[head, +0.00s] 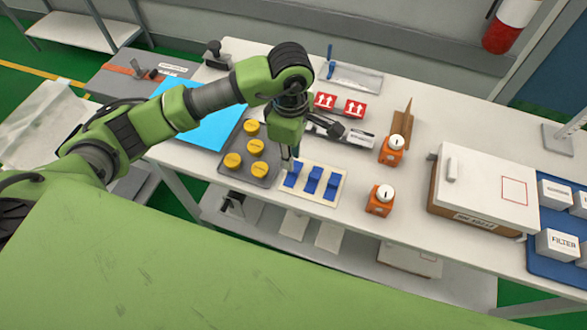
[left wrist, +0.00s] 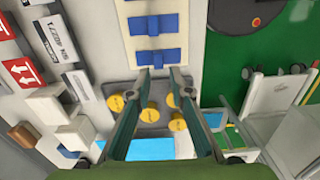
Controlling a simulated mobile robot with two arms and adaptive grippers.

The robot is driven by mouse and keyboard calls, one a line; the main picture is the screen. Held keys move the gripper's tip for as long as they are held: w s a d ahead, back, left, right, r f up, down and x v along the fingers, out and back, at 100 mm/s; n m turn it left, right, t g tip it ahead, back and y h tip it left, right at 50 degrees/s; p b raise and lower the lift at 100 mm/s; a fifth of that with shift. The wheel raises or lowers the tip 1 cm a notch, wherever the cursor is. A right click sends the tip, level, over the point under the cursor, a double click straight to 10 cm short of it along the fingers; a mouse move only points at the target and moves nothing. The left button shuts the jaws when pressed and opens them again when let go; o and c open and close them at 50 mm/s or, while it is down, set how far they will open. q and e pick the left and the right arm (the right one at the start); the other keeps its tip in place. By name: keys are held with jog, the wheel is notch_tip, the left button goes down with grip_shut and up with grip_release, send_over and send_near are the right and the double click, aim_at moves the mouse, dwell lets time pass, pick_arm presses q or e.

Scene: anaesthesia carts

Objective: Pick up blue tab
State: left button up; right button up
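Three blue tabs stand in a row on a cream board (head: 339,195) at the front of the table: a left tab (head: 293,175), a middle tab (head: 312,180) and a right tab (head: 331,186). My left gripper (head: 287,163) points down just above and beside the left tab. In the left wrist view my gripper (left wrist: 161,72) is open, its two fingertips apart with nothing between them. The nearest blue tab (left wrist: 157,56) lies just beyond the fingertips, with another tab (left wrist: 146,25) farther up. I cannot tell whether the fingers touch anything. My right gripper is not in view.
A grey tray (head: 262,181) with several yellow discs adjoins the board's left side. Orange holders with white-topped pieces (head: 379,202) stand to the right, beside a white-lidded box (head: 483,180). Red arrow boxes (head: 354,108) lie behind. The table's front edge is close to the board.

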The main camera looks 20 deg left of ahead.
aim_at(291, 179)
pick_arm(q)
jog(key=shift+f+p, duration=0.35)
jog(key=shift+f, duration=0.2)
notch_tip(291, 179, down, 4)
jog(key=shift+r+p, duration=0.2)
jog(key=shift+p, duration=0.5)
jog(key=shift+w+f, duration=0.1)
jog(key=shift+f, duration=0.3)
jog(key=c, duration=0.5)
